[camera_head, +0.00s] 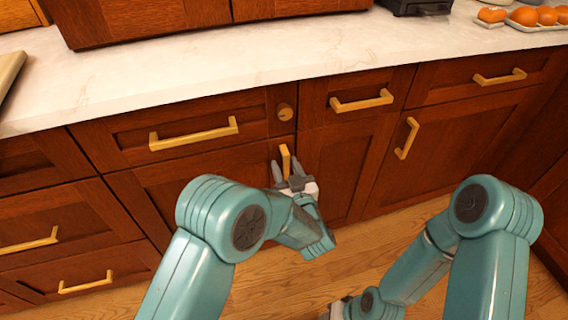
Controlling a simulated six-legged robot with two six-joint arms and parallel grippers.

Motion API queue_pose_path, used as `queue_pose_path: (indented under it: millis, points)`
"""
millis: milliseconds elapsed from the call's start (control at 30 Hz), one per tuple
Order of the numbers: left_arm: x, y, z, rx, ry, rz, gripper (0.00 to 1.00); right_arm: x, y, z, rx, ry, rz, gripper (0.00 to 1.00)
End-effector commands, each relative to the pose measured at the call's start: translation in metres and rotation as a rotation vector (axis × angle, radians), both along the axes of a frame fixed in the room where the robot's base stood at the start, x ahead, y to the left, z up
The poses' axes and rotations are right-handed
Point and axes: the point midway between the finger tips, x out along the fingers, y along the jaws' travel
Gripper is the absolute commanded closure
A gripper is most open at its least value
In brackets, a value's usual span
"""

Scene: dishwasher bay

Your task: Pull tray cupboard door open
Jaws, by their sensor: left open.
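The brown wooden cupboard door (215,178) below a drawer has a short upright brass handle (285,158) near its right edge. It looks shut, flush with the cabinet front. My left gripper (287,169) is at this handle with its fingers apart. The handle shows between the two fingertips, and the gripper hides its lower end. I cannot tell whether the fingers touch it. My right arm (420,270) reaches down at the lower right.
Another door handle (407,138) is to the right. The pale countertop (200,70) runs above. Wooden floor (350,265) is clear below.

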Motion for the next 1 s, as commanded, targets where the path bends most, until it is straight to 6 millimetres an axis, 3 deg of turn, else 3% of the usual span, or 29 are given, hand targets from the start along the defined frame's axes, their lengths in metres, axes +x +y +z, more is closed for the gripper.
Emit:
queue_pose_path:
  millis: [333, 367, 467, 500, 1000]
  points:
    - [-0.0020, -0.0012, 0.0001, 0.000, 0.000, 0.000, 0.57, -0.0002, -0.0001, 0.0003, 0.000, 0.000, 0.000, 0.57]
    - [-0.0020, -0.0012, 0.0001, 0.000, 0.000, 0.000, 0.64, -0.0002, -0.0001, 0.0003, 0.000, 0.000, 0.000, 0.57]
    - [-0.0018, -0.0011, 0.0001, 0.000, 0.000, 0.000, 0.96, -0.0002, -0.0001, 0.0003, 0.000, 0.000, 0.000, 0.57]
    - [-0.0017, -0.0010, 0.0001, 0.000, 0.000, 0.000, 1.00, -0.0002, -0.0001, 0.0003, 0.000, 0.000, 0.000, 0.57]
    - [-0.0012, -0.0001, -0.0017, 0.000, 0.002, -0.021, 1.00, -0.0002, 0.0000, -0.0018, 0.000, 0.000, 0.000, 0.57]
